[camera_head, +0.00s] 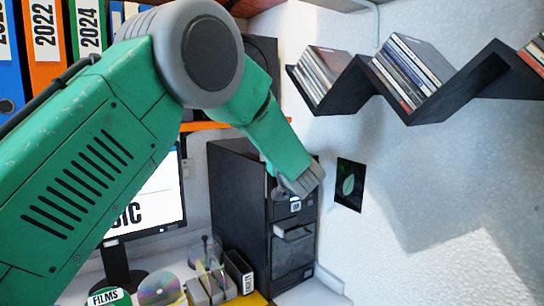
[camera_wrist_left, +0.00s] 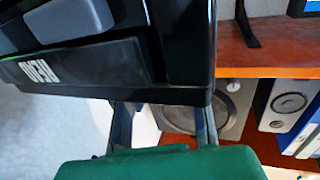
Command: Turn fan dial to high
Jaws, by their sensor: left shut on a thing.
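No fan or fan dial can be made out in either view. My left gripper (camera_head: 283,194) is at the upper front of a black drawer unit (camera_head: 236,200) in the head view, its fingertips mostly hidden behind the wrist. In the left wrist view, the two dark fingers of my left gripper (camera_wrist_left: 163,112) reach to the lower edge of a black box-like part (camera_wrist_left: 180,45) with an upside-down white label. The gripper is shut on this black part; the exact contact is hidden. My right gripper is in neither view.
A grey pull-out part (camera_head: 292,232) juts from the drawer unit. A monitor (camera_head: 160,195) stands left. Speakers (camera_wrist_left: 287,103) sit by a wooden shelf (camera_wrist_left: 275,50) in the wrist view.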

